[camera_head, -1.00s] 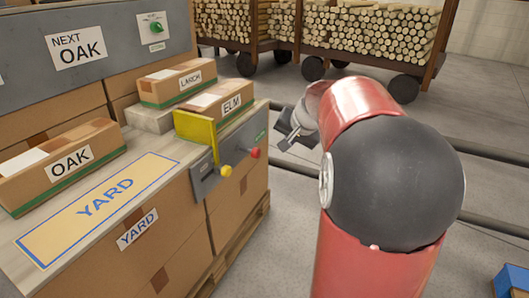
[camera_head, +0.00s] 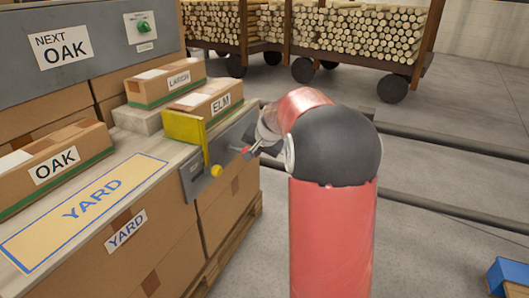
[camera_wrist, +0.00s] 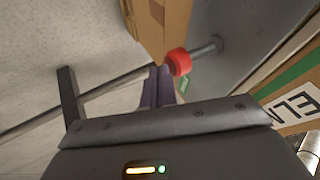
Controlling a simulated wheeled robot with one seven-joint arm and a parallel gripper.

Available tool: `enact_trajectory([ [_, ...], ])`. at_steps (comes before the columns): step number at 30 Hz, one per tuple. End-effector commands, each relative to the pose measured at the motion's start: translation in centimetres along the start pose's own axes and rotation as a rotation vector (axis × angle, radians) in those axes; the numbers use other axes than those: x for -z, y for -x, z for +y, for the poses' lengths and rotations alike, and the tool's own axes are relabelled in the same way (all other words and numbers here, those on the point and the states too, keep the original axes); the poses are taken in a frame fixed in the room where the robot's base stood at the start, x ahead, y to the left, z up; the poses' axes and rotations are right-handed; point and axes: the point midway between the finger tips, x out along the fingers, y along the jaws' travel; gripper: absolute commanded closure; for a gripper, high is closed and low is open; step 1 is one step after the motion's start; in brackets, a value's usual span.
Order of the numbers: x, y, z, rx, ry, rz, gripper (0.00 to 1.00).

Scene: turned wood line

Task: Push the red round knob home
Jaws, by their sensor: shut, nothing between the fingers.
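The red round knob (camera_head: 245,150) sits on a grey metal plate on the side of the bench. In the wrist view the knob (camera_wrist: 179,62) stands out from the plate on a grey shaft (camera_wrist: 207,48). My gripper (camera_head: 253,148) is at the knob's right in the head view. My wrist hides part of the gripper in the head view.
A yellow knob (camera_head: 216,171) sits lower left of the red one, below a yellow upright flap (camera_head: 184,128). Cartons marked OAK (camera_head: 55,160), LARCH (camera_head: 166,82) and ELM (camera_head: 207,103) lie on the bench.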

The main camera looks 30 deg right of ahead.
Motion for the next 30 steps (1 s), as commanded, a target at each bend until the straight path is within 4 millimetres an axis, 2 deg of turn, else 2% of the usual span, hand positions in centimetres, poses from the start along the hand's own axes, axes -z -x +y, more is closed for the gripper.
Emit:
enact_trajectory([
  [11, 0.0, -0.1, -0.2, 0.0, 0.0, 0.0, 1.0],
  [20, 0.1, -1.6, -3.5, 0.001, 0.001, -0.001, 1.0],
  [30, 0.1, -1.8, -3.5, 0.003, 0.0, 0.003, 1.0],
])
